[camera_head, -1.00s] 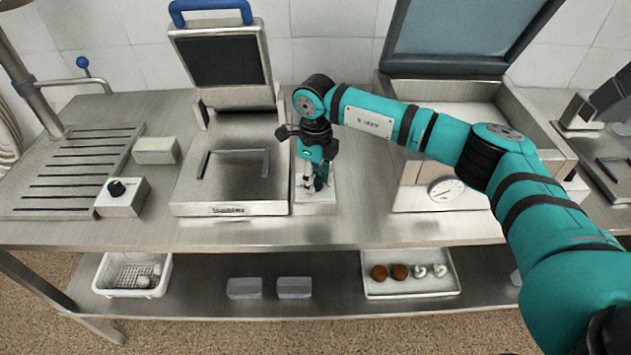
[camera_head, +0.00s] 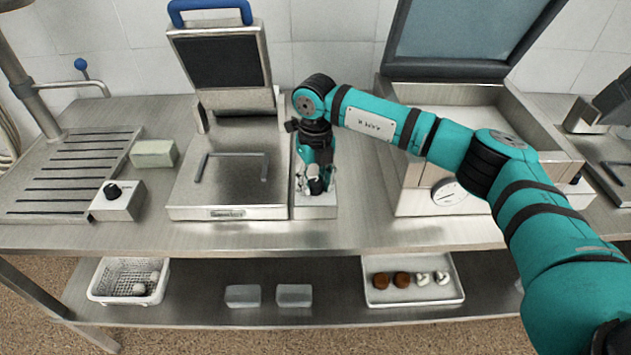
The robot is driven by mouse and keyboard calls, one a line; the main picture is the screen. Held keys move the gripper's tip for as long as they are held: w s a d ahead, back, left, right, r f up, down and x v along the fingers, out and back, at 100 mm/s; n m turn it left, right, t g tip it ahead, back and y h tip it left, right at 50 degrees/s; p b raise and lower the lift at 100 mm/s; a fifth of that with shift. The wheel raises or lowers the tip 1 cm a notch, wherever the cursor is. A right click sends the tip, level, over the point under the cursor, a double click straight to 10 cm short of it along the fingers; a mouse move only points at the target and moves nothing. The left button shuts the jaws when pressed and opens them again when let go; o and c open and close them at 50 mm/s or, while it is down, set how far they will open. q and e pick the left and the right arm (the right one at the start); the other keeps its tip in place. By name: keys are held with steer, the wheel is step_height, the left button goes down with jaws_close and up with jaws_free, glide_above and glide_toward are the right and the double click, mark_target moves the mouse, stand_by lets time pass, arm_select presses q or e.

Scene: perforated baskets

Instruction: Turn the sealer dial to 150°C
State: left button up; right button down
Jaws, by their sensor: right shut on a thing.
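The tray sealer (camera_head: 228,213) stands in the middle of the steel counter, its blue-handled lid (camera_head: 217,62) raised. A narrow control panel (camera_head: 316,211) adjoins its right side. My right gripper (camera_head: 314,186) points down over this panel and is shut on the sealer dial, which is mostly hidden by the fingers. The dial's scale and pointer cannot be read. My left gripper is not in view.
A small box with a black knob (camera_head: 116,200) and a pale green block (camera_head: 154,153) stand left. A larger machine with a round gauge (camera_head: 447,191) stands right, under my arm. The lower shelf holds a white basket (camera_head: 130,281), two clear containers and a tray (camera_head: 412,296).

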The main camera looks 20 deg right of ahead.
mark_target(315, 182)
steer(key=shift+w+r, duration=0.1)
steer(key=shift+r, duration=0.05)
steer(key=c, duration=0.9)
jaws_free()
steer(key=shift+c, duration=0.2)
step_height(315, 182, up, 12)
